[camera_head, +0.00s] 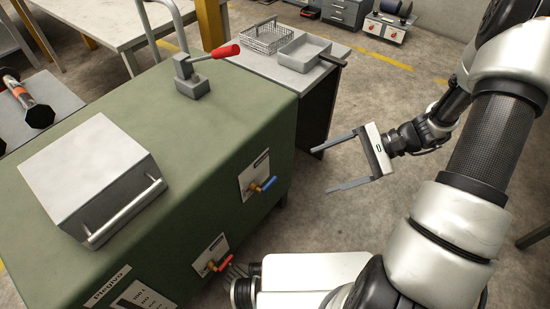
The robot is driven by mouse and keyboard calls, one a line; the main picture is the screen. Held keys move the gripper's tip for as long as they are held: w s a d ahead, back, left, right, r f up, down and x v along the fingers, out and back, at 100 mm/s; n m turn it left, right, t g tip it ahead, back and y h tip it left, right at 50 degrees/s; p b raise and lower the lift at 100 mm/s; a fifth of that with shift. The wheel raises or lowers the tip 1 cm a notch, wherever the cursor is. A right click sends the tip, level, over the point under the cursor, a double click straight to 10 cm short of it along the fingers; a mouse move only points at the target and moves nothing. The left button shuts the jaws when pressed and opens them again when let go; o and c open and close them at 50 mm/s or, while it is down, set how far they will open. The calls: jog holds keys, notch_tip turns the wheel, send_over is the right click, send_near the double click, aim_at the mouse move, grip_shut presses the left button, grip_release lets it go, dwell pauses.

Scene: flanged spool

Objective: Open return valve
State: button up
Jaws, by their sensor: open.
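Two small valves are on the front face of the green cabinet (185,215), each on a pale plate. The upper right one has a blue handle (268,184) and a brass-coloured body. The lower one has a red handle (224,263). The writing on their plates is too small to read, so I cannot tell which is the return valve. My gripper (322,171) is open and empty. Its two fingers point left toward the cabinet, to the right of the blue-handled valve and apart from it.
On the cabinet top are a grey box (90,170) with a bar handle and a red-handled lever clamp (190,78). A side table behind holds a wire basket (268,37) and a metal tray (304,52). A dark flanged piece (38,114) lies at left.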

notch_tip(320, 180, down, 12)
jog(key=m+t+y, duration=0.4)
jog(key=m+t, duration=0.1)
jog(key=m, duration=0.2)
jog(key=m+t+h, duration=0.1)
jog(key=m+t, duration=0.5)
jog(key=m, duration=0.1)
send_near(271, 184)
jog(key=x, duration=0.8)
jog(key=shift+c, duration=0.4)
jog(key=c, duration=1.4)
